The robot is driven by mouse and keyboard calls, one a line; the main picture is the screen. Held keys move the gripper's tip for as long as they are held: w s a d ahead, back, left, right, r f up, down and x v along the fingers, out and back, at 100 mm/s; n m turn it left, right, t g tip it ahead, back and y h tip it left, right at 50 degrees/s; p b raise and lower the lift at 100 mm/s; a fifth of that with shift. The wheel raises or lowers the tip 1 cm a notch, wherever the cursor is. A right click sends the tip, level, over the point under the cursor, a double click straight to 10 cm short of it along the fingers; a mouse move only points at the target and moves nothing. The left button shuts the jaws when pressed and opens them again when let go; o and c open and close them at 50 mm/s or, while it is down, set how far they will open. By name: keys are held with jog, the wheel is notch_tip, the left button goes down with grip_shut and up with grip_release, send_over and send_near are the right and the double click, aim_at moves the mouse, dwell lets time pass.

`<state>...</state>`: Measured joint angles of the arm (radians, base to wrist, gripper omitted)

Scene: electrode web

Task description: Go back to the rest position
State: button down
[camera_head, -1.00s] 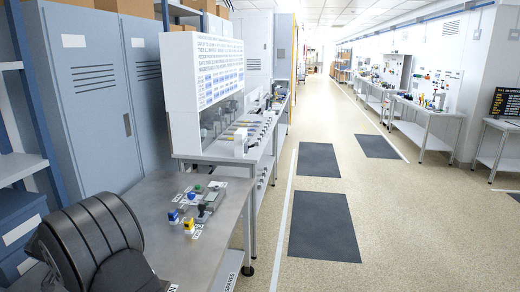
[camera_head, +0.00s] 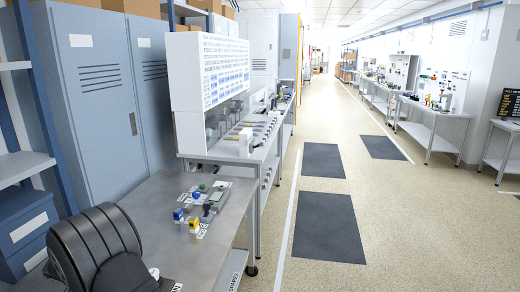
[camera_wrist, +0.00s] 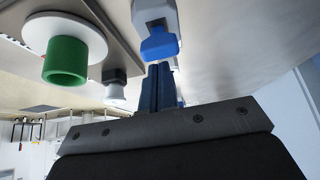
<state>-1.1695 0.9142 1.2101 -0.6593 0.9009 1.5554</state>
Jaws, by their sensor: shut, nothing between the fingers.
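My gripper (camera_wrist: 158,90) shows in the wrist view as two dark blue fingers, closed together with nothing held. A blue-tipped grey part (camera_wrist: 160,43) appears just beyond the fingertips; I cannot tell whether they touch. A green cylinder on a white disc (camera_wrist: 66,62) is to the left, with a small black-and-white part (camera_wrist: 115,88) between. In the head view, my fingers cannot be made out. The near metal bench (camera_head: 150,205) holds a blue block (camera_head: 178,215), a yellow block (camera_head: 194,225), a green knob (camera_head: 203,187) and a grey device (camera_head: 215,200).
A white-framed station with a printed panel (camera_head: 222,75) stands behind the near bench. Grey-blue cabinets (camera_head: 100,90) line the left. Dark mats (camera_head: 328,228) lie on the open floor to the right, with more benches (camera_head: 430,115) along the far wall.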

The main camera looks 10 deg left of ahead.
jog(key=shift+w+r+g, duration=0.2)
jog(key=shift+w+g, duration=0.3)
jog(key=shift+w+f+g, duration=0.2)
jog(key=shift+w+g, duration=0.7)
jog(key=shift+g, duration=0.4)
jog(key=shift+w+f+g, duration=0.25)
jog(key=shift+w+g, duration=0.25)
jog(key=shift+g, duration=0.4)
jog(key=shift+w+f+g, duration=0.25)
jog(key=shift+w+g, duration=0.2)
jog(key=shift+g, duration=0.45)
jog(key=shift+s+r+t, duration=0.3)
jog(key=shift+s+t, duration=0.3)
jog(key=shift+t, duration=0.3)
jog(key=shift+s+r+t, duration=0.25)
jog(key=shift+s+t, duration=0.3)
jog(key=shift+t, duration=0.35)
jog(key=shift+s+r+t, duration=0.15)
jog(key=shift+s+t, duration=0.95)
jog(key=shift+t, duration=0.6)
jog(key=shift+w, duration=0.15)
